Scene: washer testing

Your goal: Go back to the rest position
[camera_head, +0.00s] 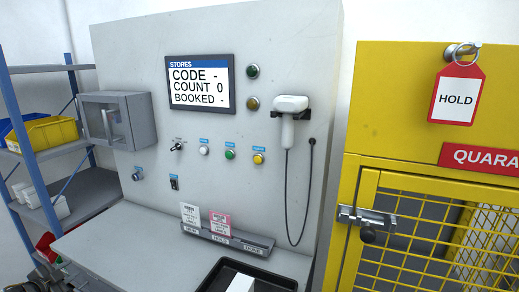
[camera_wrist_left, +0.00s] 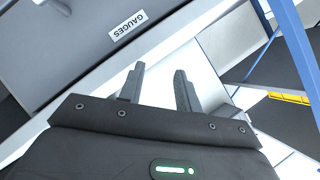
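My left gripper (camera_wrist_left: 159,88) shows in the left wrist view with its two fingers apart and nothing between them. In the head view a dark part of my left arm or gripper (camera_head: 62,275) shows at the lower left corner, beside the worktop's left edge. My right gripper is in neither view.
A grey panel with a STORES screen (camera_head: 200,83) and a hanging scanner (camera_head: 290,106) stands behind the worktop (camera_head: 130,235). A black tray (camera_head: 215,276) lies at the front. A yellow cage (camera_head: 365,205) stands right, a blue shelf rack (camera_head: 74,85) left. A GAUGES label (camera_wrist_left: 128,25) is near my left gripper.

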